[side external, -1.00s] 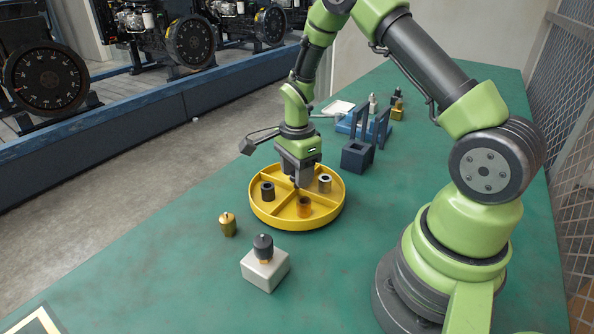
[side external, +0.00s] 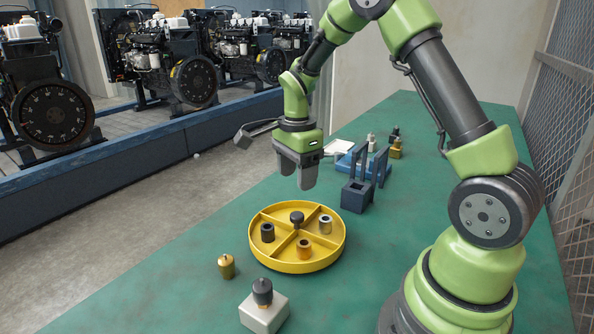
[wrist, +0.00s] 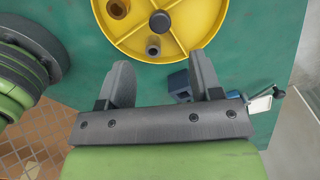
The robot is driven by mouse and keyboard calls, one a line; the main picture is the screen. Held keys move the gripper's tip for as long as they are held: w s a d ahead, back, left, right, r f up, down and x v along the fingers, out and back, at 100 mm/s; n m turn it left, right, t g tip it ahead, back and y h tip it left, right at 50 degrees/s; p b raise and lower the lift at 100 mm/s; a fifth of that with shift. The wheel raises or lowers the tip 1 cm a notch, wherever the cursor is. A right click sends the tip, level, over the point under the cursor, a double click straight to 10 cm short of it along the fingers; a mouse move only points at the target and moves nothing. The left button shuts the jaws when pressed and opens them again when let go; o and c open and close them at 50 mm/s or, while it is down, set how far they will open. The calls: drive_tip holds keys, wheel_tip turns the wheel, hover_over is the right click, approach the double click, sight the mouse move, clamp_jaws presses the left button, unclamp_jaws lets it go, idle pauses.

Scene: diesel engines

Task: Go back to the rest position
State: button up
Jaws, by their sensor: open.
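My gripper (side external: 296,182) is raised above the far side of the yellow round tray (side external: 256,250), with its jaws apart and nothing between them. In the wrist view my gripper (wrist: 161,75) also shows two spread, empty fingers, with the yellow tray (wrist: 208,12) beyond the fingertips. The divided tray holds a dark cylinder (side external: 267,233), a grey cylinder (side external: 325,225) and an orange-brown cylinder (side external: 304,249) in separate compartments. A dark round knob (side external: 296,217) stands at the tray's centre.
A brass piece (side external: 227,267) stands left of a pale block (side external: 266,315) bearing a dark-capped part (side external: 262,291). A blue block (side external: 356,196) and blue upright fixture (side external: 380,165) stand behind the tray. Small parts sit farther back. A mesh fence (side external: 560,180) borders the right.

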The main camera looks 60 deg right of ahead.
drive_tip(key=shift+r, duration=0.15)
drive_tip(key=s+a+r+n+t+y, duration=0.1)
drive_tip(key=s+a+r+n+t, duration=0.2)
drive_tip(key=s+a+r+n, duration=0.3)
drive_tip(key=s+a+r+n+t+y, duration=0.1)
drive_tip(key=s+a+r+n+t, duration=0.3)
drive_tip(key=s+r+n, duration=0.5)
drive_tip(key=s+a+n, duration=0.1)
drive_tip(key=a+n, duration=0.1)
drive_tip(key=n, duration=0.1)
drive_tip(key=shift+s+a+r+n, duration=0.3)
drive_tip(key=shift+s+a, duration=0.05)
drive_tip(key=shift+a, duration=0.05)
